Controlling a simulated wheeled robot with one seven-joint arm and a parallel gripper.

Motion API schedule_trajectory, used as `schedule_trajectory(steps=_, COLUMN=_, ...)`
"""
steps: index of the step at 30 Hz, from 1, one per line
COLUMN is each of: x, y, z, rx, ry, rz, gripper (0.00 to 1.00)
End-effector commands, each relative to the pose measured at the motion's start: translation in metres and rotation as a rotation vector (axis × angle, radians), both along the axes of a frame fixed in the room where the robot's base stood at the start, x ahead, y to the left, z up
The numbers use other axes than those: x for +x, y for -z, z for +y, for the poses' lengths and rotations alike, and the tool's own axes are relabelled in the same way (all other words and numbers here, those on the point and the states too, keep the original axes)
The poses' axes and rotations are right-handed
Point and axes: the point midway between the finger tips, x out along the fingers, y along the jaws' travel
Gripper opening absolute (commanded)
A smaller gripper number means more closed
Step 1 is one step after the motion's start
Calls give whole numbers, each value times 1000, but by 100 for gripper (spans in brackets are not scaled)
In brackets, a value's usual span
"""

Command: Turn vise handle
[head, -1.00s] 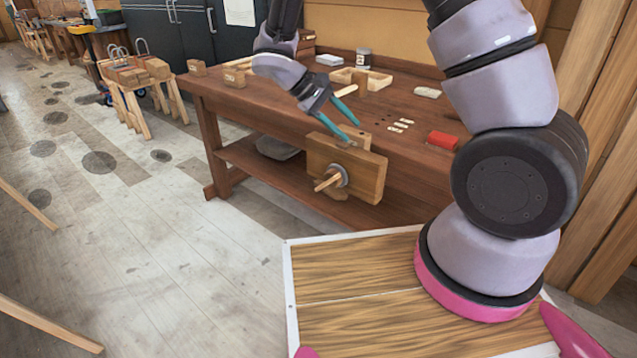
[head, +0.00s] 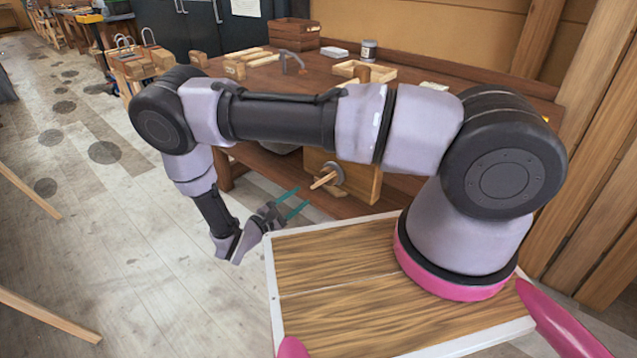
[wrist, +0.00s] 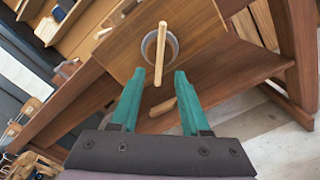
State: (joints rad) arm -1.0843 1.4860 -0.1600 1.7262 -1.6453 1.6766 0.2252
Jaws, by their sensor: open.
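The vise handle (head: 324,180) is a light wooden bar through a grey metal hub (head: 333,172) on the front of the wooden vise jaw (head: 362,186). In the wrist view the handle (wrist: 161,52) stands nearly upright in the picture, across the round hub (wrist: 150,50). My gripper (head: 296,202) has teal fingers and is open and empty. It is in front of the vise, to the lower left of the handle in the head view. In the wrist view the handle lies beyond the fingertips (wrist: 167,72), roughly in line with the gap. I see no contact.
My forearm hides part of the workbench (head: 440,70) and the top of the vise. A wooden tray (head: 362,70), a jar (head: 369,50) and a crate (head: 294,34) stand on the bench. A sawhorse (head: 135,62) stands at left. The floor (head: 140,230) left of my gripper is clear.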

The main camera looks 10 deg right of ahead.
Motion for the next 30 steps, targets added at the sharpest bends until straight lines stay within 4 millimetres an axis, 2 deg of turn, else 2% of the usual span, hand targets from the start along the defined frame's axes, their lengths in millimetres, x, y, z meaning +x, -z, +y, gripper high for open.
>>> schedule_trajectory(steps=9, x=33, y=-1, z=-47, rx=0, ry=6, rz=0, gripper=46)
schedule_trajectory(steps=15, x=52, y=-1, z=-72, rx=2, ry=5, rz=0, gripper=46)
schedule_trajectory(steps=21, x=59, y=-1, z=-82, rx=3, ry=4, rz=1, gripper=46)
schedule_trajectory(steps=29, x=60, y=-1, z=-83, rx=2, ry=4, rz=0, gripper=46)
schedule_trajectory(steps=30, x=60, y=-1, z=-83, rx=2, ry=4, rz=0, gripper=35)
